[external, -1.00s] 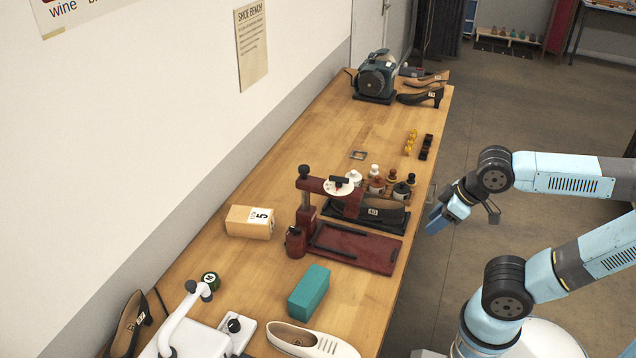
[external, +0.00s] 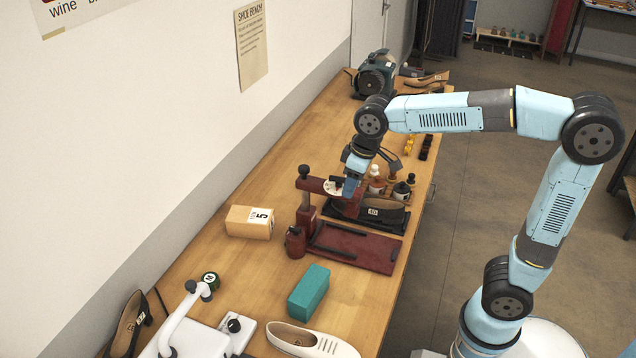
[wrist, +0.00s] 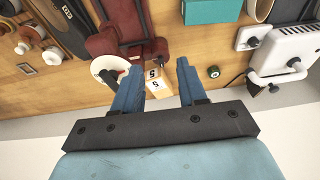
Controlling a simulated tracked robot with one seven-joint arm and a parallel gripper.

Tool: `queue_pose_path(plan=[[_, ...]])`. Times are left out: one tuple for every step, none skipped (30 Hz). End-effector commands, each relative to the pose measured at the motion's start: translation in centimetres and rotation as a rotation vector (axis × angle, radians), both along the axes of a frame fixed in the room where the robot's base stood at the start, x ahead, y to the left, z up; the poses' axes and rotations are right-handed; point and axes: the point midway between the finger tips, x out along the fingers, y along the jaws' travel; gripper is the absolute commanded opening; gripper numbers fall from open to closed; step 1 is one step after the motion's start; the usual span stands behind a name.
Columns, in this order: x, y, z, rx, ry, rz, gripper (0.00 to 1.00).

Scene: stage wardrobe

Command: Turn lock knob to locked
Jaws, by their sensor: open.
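The red press (external: 307,215) stands on the bench, with a white round dial (external: 332,187) on its upper arm. The dial also shows in the wrist view (wrist: 104,66), with a dark knob (wrist: 108,76) across it. I cannot read the knob's setting. My gripper (external: 350,182) points down at the dial in the external view and covers part of it. In the wrist view my gripper (wrist: 158,72) is open, its fingers apart with nothing held. The left finger overlaps the dial's edge; I cannot tell whether they touch.
A shoe box (external: 248,222) and a teal block (external: 309,292) lie near the press. Bottles (external: 400,192) and a dark shoe (external: 372,211) stand close to my gripper. A white device (external: 196,340) with a black knob (external: 234,325) is at the front.

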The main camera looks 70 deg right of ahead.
Motion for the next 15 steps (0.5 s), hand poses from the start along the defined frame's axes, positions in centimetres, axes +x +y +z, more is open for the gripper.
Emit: queue_pose_path(plan=[[1.5,-0.1,-0.5,-0.001,0.019,-0.001,0.41],[2.4,-0.2,-0.7,-0.001,0.028,-0.001,0.41],[3.5,-0.3,-1.0,-0.001,0.041,-0.001,0.41],[4.3,-0.4,-1.3,-0.002,0.05,-0.001,0.41],[5.1,-0.4,-1.5,-0.002,0.059,-0.001,0.41],[6.2,-0.5,-1.9,-0.003,0.073,-0.001,0.41],[7.0,-0.6,-2.3,-0.004,0.082,-0.001,0.41],[7.8,-0.6,-2.6,-0.004,0.091,0.0,0.41],[8.9,-0.7,-3.1,-0.005,0.103,0.0,0.41],[9.7,-0.8,-3.5,-0.006,0.112,0.0,0.41],[10.4,-0.9,-3.9,-0.006,0.123,0.001,0.41],[11.5,-1.0,-4.5,-0.007,0.135,0.001,0.41],[12.2,-1.1,-4.9,-0.008,0.144,0.001,0.41],[12.9,-1.1,-5.3,-0.009,0.152,0.001,0.41],[13.8,-1.2,-5.9,-0.01,0.163,0.001,0.41]])
